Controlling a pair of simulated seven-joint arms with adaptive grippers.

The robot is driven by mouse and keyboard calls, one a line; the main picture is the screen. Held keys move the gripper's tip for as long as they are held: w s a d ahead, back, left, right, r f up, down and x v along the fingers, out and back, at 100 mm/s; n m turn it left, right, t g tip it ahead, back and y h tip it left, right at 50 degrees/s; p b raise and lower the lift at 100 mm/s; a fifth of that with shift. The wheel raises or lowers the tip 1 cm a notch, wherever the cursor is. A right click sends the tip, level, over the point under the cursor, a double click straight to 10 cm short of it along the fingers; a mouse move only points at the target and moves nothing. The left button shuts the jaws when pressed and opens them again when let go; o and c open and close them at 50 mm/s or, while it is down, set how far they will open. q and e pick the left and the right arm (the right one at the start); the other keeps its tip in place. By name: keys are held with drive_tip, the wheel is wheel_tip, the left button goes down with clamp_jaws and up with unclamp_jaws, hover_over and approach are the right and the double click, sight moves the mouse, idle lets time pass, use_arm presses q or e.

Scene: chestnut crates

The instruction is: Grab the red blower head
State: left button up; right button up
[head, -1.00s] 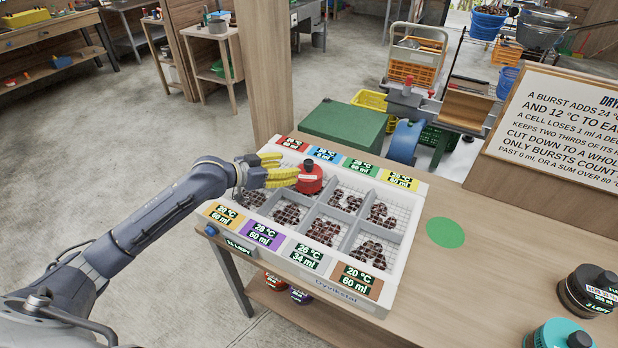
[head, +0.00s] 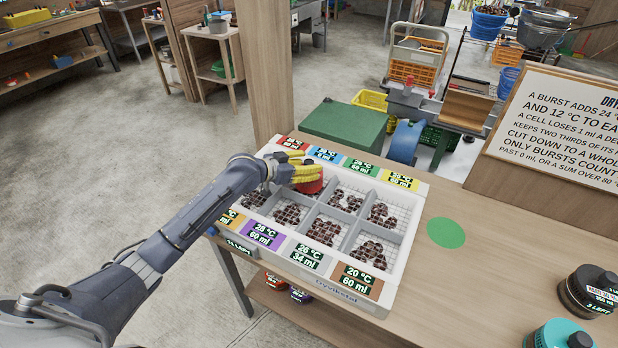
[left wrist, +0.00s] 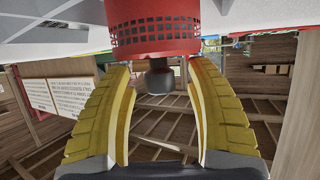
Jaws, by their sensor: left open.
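The red blower head (head: 311,186) stands over a back-left cell of the white divided crate (head: 398,262). My left gripper (head: 306,170), with yellow fingers, reaches it from the left and hides part of it, including its top. In the left wrist view the red blower head (left wrist: 155,32) shows its perforated band, and its dark knob lies between the two open fingers (left wrist: 160,72). The fingers stand apart from the knob on both sides. My right gripper is not seen.
Chestnuts lie in several gridded cells, with coloured temperature and volume labels along the crate's edges. A green disc (head: 445,233) lies on the table to the right. A black canister (head: 588,292) and a teal one (head: 560,336) stand at the front right. A sign board (head: 560,130) stands behind.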

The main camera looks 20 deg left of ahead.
use_arm(q)
drive_tip(key=shift+w+d+f, duration=0.15)
drive_tip(key=shift+w+d, duration=0.05)
drive_tip(key=shift+w, duration=0.1)
clamp_jaws()
idle(0.4)
